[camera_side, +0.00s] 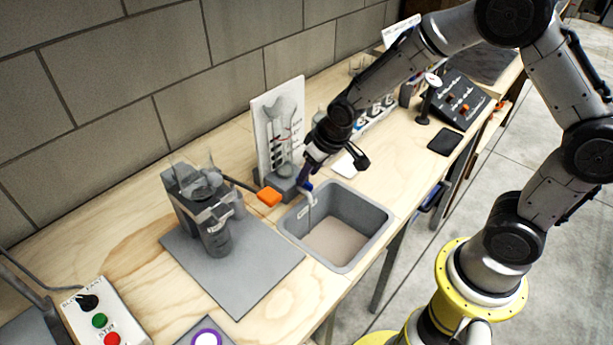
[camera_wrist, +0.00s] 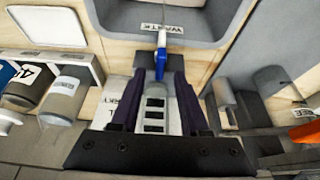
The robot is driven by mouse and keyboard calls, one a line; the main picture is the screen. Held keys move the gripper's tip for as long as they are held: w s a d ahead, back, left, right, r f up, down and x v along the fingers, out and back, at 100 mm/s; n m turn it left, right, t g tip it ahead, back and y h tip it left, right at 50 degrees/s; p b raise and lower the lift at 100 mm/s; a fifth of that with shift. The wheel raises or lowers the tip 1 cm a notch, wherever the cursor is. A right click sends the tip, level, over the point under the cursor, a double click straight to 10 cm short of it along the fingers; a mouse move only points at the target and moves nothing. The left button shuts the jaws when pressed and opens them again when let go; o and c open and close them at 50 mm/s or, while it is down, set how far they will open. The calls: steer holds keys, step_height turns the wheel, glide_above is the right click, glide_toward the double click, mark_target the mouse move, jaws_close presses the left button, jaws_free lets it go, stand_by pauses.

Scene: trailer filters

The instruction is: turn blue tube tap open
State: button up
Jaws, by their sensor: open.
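The blue tap (camera_wrist: 160,64) is a small blue lever on a thin pale spout, between the tips of my gripper (camera_wrist: 159,72) in the wrist view. The jaws are open, one dark finger on each side of the tap; whether either touches it I cannot tell.
A grey machine (camera_side: 212,213) with an orange handle (camera_side: 269,196) stands left of the sink on a grey mat. Labelled jars in a rack (camera_wrist: 64,97) are left in the wrist view. A control box (camera_side: 100,318) is at the front left. A black pad (camera_side: 444,142) lies right.

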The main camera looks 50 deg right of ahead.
steer(key=v, duration=1.1)
steer(key=shift+s+r, duration=0.1)
